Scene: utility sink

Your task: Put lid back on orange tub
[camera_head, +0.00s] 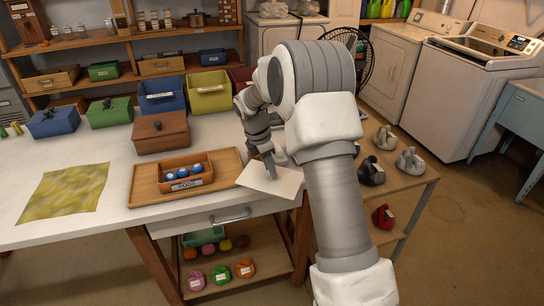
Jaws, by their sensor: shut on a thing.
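The orange tub (186,176) is open, with a label reading PODS on its front and several blue balls inside. It stands on a wooden tray (146,184) on the white worktop. My gripper (271,174) is to the right of the tray, pointing down, its jaws shut on a thin, pale square panel (277,187). The panel lies tilted across the view near the worktop's front right edge. It looks like a flat lid, but I cannot tell for certain. My arm hides part of the area behind it.
A brown lidded box (160,134) stands behind the tray. Green (109,113), blue (53,122) and yellow (208,93) bins stand along the back. A yellow patterned cloth (65,192) lies at left.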

